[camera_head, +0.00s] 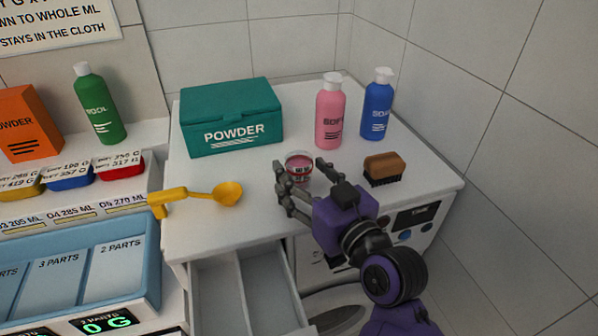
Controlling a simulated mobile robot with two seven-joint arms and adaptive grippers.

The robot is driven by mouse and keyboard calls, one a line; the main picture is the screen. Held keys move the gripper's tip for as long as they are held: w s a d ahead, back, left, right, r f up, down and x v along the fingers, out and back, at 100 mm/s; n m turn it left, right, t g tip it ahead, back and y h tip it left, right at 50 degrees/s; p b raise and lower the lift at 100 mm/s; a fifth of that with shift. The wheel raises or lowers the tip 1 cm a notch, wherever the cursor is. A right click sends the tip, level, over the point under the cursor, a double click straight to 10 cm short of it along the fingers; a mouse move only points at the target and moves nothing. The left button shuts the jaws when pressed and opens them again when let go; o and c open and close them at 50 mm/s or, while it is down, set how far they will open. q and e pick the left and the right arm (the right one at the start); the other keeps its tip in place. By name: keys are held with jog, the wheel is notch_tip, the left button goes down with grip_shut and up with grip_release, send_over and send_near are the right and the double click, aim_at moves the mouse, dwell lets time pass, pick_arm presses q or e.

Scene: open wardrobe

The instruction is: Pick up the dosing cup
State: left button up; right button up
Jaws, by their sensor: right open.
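The dosing cup (298,166) is a small clear cup with red markings and pink contents. It stands upright on the white machine top. My right gripper (302,173) is open, with its fingers around the near side of the cup, one on the left and one on the right. Whether the fingers touch the cup cannot be told. My left gripper is not in view.
A teal powder box (232,117), a pink bottle (329,115) and a blue bottle (376,105) stand behind the cup. A brush (384,168) lies right of it, a yellow scoop (215,193) left. An open drawer (240,290) is below.

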jog(key=shift+x, duration=1)
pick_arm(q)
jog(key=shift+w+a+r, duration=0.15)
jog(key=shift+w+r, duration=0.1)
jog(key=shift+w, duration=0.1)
pick_arm(e)
jog(key=c, duration=1.3)
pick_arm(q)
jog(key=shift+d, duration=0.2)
pick_arm(e)
jog(key=shift+r, duration=0.15)
